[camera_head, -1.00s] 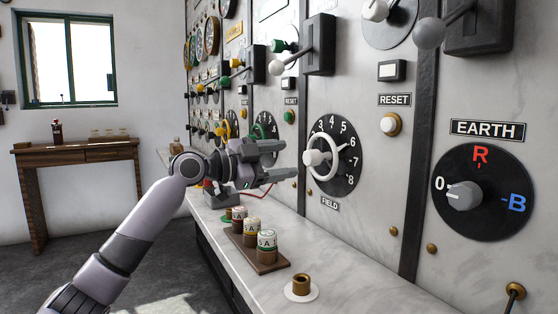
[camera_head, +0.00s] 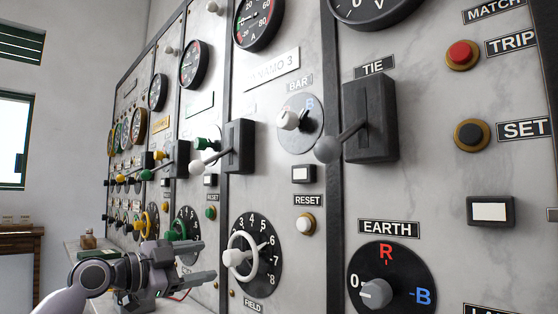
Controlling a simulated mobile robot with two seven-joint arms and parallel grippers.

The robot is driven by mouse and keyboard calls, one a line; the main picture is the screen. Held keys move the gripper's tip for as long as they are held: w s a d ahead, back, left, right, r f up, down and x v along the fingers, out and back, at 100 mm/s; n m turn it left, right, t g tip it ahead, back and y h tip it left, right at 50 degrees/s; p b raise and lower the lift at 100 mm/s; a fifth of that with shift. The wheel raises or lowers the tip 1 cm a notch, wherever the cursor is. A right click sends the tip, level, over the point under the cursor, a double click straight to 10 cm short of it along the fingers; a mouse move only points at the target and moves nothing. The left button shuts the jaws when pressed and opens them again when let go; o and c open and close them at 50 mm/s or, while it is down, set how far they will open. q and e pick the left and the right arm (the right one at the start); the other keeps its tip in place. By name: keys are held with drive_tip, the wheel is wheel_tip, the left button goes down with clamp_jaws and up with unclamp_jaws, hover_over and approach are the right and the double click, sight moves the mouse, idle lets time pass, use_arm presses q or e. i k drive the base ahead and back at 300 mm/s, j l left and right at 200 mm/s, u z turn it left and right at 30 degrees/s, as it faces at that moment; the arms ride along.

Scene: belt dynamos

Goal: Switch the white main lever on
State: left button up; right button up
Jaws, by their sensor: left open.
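The white main lever (camera_head: 198,170) has a white ball knob on a rod from a black switch box (camera_head: 239,147) on the marble panel. Its knob points out and slightly down to the left. My left gripper (camera_head: 207,261) is open and empty, low in the picture. It is below the white knob and left of the white FIELD handwheel (camera_head: 240,257), and it does not touch the lever. My right gripper is not in view.
A grey-knobbed TIE lever (camera_head: 327,150) juts out from the nearer panel. The EARTH dial (camera_head: 390,282), a RESET button (camera_head: 305,224) and other yellow and green levers crowd the board. A bench ledge runs below, mostly out of view. The air before the white knob looks clear.

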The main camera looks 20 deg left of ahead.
sight(196, 167)
drive_tip(key=k+j, duration=0.3)
drive_tip(key=k, duration=0.15)
drive_tip(key=k+j, duration=0.3)
drive_tip(key=k, duration=0.15)
